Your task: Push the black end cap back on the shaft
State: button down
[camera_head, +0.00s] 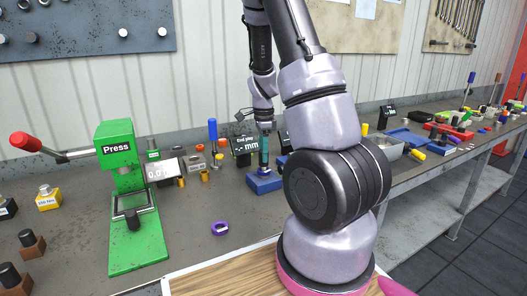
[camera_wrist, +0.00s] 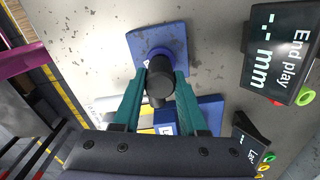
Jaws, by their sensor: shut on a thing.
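My gripper (camera_wrist: 163,77) points down with its two teal fingers shut on a black cylindrical piece, which I take to be the black end cap (camera_wrist: 160,84). The piece is directly above a blue block (camera_wrist: 175,38), in line with a dark round part on it. Whether the cap touches that part cannot be told, and the shaft is not clearly visible. In the head view my gripper (camera_head: 264,150) is over the blue block (camera_head: 264,184) near the middle of the bench.
An "End play" display (camera_wrist: 285,50) stands right of the gripper in the wrist view. A green press (camera_head: 132,200) with a red-handled lever stands at left on the bench.

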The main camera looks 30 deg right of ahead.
jog(key=shift+f, duration=0.85)
jog(key=shift+c, duration=1.8)
grip_release()
notch_tip(320, 180, up, 11)
jog(key=shift+f, duration=0.1)
